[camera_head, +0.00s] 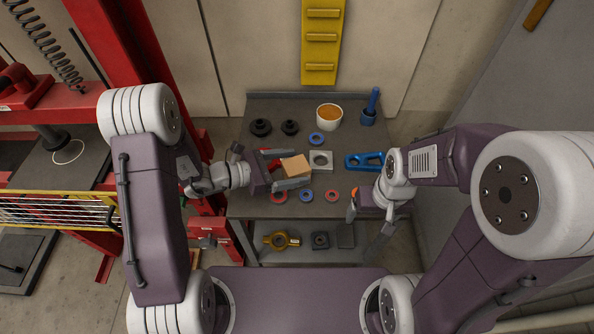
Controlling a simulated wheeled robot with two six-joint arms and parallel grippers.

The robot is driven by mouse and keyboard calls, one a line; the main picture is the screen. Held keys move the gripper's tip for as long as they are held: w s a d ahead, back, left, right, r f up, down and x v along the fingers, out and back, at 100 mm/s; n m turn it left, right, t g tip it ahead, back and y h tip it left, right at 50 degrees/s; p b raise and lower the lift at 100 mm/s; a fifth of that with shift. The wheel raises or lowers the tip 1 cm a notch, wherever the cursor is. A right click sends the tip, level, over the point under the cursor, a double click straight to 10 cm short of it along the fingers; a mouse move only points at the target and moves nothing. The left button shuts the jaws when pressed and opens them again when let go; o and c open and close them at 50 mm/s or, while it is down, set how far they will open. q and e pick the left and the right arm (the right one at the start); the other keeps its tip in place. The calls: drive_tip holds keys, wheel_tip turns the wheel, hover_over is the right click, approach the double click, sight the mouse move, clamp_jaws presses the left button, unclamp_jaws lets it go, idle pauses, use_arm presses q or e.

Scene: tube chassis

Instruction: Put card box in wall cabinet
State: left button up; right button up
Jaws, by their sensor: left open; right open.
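The card box (295,165), a small tan carton, stands on the grey workbench (262,205). My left gripper (288,170) comes from the left with its fingers open, one on the far side and one on the near side of the box. I cannot tell whether either finger touches it. My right gripper (368,226) is open and empty, pointing down at the bench's front right edge, apart from the box. I cannot make out a wall cabinet in this view.
Around the box lie a pale square plate (320,154), several coloured rings and a blue bracket (364,160). A white tub (329,115) and blue holder (369,113) stand behind. A lower shelf (281,257) holds parts. A red frame (132,45) stands left.

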sight(306, 162)
use_arm(q)
drive_tip(key=x, duration=0.4)
drive_tip(key=shift+f, duration=0.1)
drive_tip(key=shift+w+d, duration=0.15)
drive_tip(key=shift+d, duration=0.05)
drive_tip(key=shift+a, duration=0.1)
drive_tip(key=shift+c, duration=0.7)
drive_tip(key=c, duration=0.5)
clamp_jaws()
wheel_tip(306, 162, up, 4)
drive_tip(key=shift+r+p, duration=0.25)
drive_tip(key=shift+p, duration=0.15)
drive_tip(key=s+d+r+p, duration=0.3)
drive_tip(key=s+d+r, duration=0.5)
drive_tip(key=r, duration=0.2)
drive_tip(key=shift+d, duration=0.25)
